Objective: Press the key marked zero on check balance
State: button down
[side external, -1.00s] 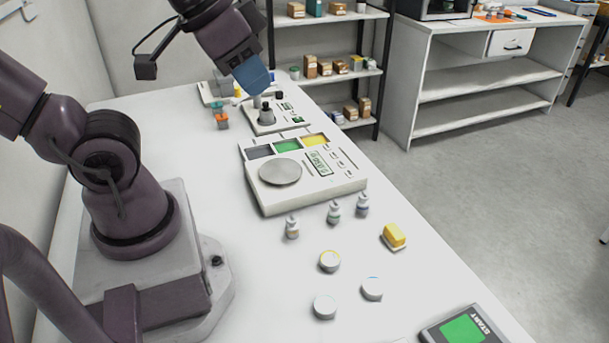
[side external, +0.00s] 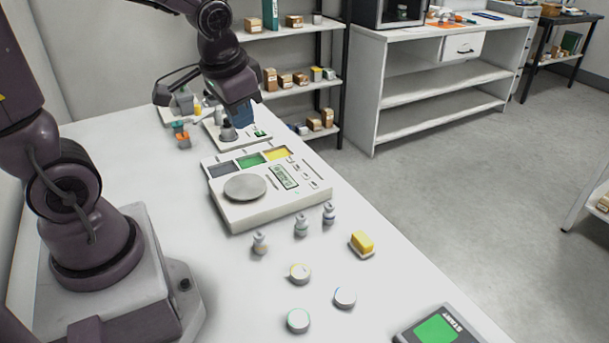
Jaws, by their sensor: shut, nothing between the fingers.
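In the side external view, a small white device with a dark-grey knob-like piece (side external: 228,131) stands at the back of the table; it looks like a small balance (side external: 245,142). A little green shows at its right end, and any key markings are too small to read. A larger white balance (side external: 290,206) stands nearer, with a round grey pan (side external: 245,188), a greenish display (side external: 285,177) and a row of small keys along its right side. My gripper (side external: 240,122) is shut and empty, pointing down, low over the small device. Whether it touches it is unclear, and it hides part of its top.
Several small bottles (side external: 301,226), round lidded pots (side external: 300,273) and a yellow block (side external: 362,241) stand in front of the larger balance. A green START pad (side external: 437,330) is at the near edge. An orange-and-teal item (side external: 182,135) stands left of the small device.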

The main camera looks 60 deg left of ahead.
jog(key=w+a+f+m, duration=0.1)
jog(key=w+a+f, duration=0.4)
jog(key=a+f, duration=0.1)
jog(key=m+t+h, duration=0.1)
jog(key=m+t, duration=0.6)
jog(key=m, duration=0.1)
send_over(306, 176)
notch_tip(306, 176, down, 6)
jog(key=shift+f, duration=0.1)
jog(key=shift+f, duration=4.35)
jog(key=shift+f, duration=0.4)
